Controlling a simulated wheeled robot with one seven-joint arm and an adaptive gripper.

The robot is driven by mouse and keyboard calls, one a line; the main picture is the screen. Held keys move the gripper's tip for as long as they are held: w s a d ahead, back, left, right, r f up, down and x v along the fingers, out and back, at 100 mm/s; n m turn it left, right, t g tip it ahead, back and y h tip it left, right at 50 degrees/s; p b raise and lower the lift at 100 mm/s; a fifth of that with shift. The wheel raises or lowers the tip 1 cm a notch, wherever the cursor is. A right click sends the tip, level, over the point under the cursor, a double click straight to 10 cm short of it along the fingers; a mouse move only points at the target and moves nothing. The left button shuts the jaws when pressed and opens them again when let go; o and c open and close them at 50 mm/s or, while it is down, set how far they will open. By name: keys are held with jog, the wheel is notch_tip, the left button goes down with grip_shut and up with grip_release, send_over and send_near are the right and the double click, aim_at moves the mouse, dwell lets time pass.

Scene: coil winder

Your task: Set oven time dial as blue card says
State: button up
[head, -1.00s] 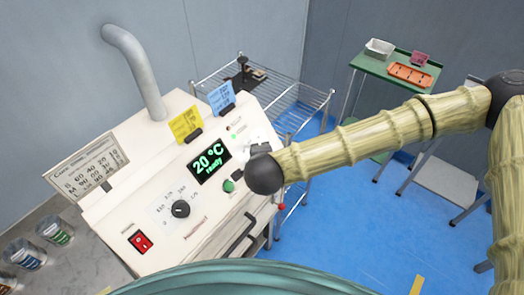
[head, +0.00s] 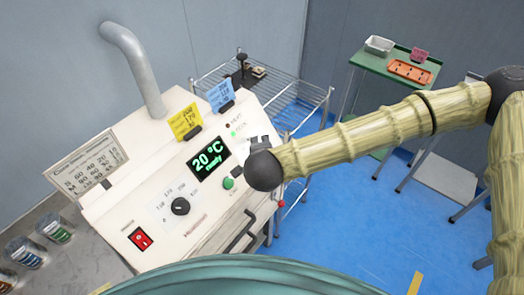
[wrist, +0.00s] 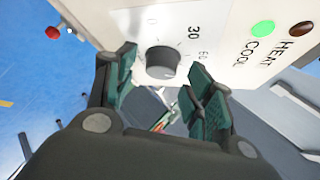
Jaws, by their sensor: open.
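The blue card (head: 221,95) stands on the oven's top edge in the head view; its writing is too small to read surely. The time dial (wrist: 162,62) is a grey knob on the white oven panel in the wrist view, with a scale showing 30 and 60. Its exact setting is unclear. My gripper (wrist: 162,70) is open, its green fingers on either side of the dial; I cannot tell whether they touch it. In the head view my arm's end hides the time dial.
The oven (head: 150,185) also has a yellow card (head: 185,121), a display (head: 208,158) reading 20 °C ready, a temperature dial (head: 180,206), a green button (head: 228,183) and a red switch (head: 140,239). The COOL lamp (wrist: 263,28) glows green. A wire rack (head: 290,95) stands behind.

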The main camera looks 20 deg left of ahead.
jog(key=v, duration=1.1)
jog(key=shift+s+d+r, duration=0.15)
jog(key=shift+s+r, duration=0.1)
